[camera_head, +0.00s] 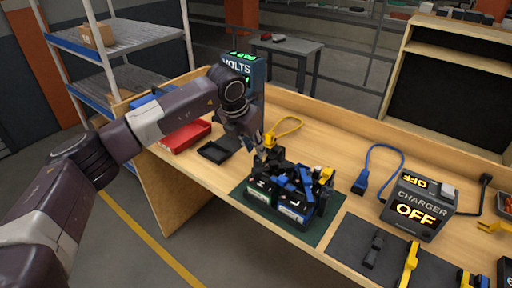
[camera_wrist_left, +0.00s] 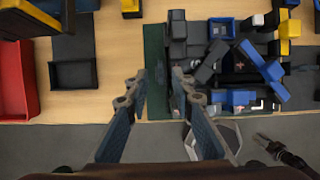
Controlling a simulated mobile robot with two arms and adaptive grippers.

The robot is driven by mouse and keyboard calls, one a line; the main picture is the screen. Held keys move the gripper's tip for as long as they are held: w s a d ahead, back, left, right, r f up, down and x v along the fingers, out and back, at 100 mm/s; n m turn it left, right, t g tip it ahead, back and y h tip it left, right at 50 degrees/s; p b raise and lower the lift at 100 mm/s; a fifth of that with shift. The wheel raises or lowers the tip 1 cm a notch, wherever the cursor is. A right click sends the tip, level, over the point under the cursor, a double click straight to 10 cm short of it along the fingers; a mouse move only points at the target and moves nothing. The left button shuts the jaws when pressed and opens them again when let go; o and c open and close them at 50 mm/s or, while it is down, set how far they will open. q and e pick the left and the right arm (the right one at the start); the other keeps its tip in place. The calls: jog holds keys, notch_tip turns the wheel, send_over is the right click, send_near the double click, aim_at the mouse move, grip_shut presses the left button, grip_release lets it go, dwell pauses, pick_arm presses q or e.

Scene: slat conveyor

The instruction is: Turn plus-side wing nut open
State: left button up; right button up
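The dark battery (camera_head: 292,212) stands on a green mat (camera_head: 238,192) near the bench's front edge, with blue, black and yellow parts crowded on top. It also shows in the left wrist view (camera_wrist_left: 237,97), right of my fingers. I cannot pick out the plus-side wing nut; it is too small or hidden. My left gripper (camera_head: 262,152) is above the battery's back left side in the head view. In the left wrist view the gripper (camera_wrist_left: 157,78) is open, with nothing between its fingertips but the green mat below.
A charger (camera_head: 422,203) reading OFF stands to the right, with a blue-clamped lead (camera_head: 361,182) beside it. A VOLTS meter (camera_head: 243,67), red tray (camera_head: 186,136) and black tray (camera_head: 219,149) lie behind and left. A grey mat (camera_head: 345,243) holds tools at right.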

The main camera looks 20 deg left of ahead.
pick_arm(q)
jog(key=shift+x, duration=1.1)
pick_arm(e)
jog(key=shift+a+r, duration=0.15)
jog(key=shift+r, duration=0.3)
pick_arm(q)
jog(key=shift+c, duration=0.2)
grip_shut()
pick_arm(e)
jog(key=shift+f, duration=0.15)
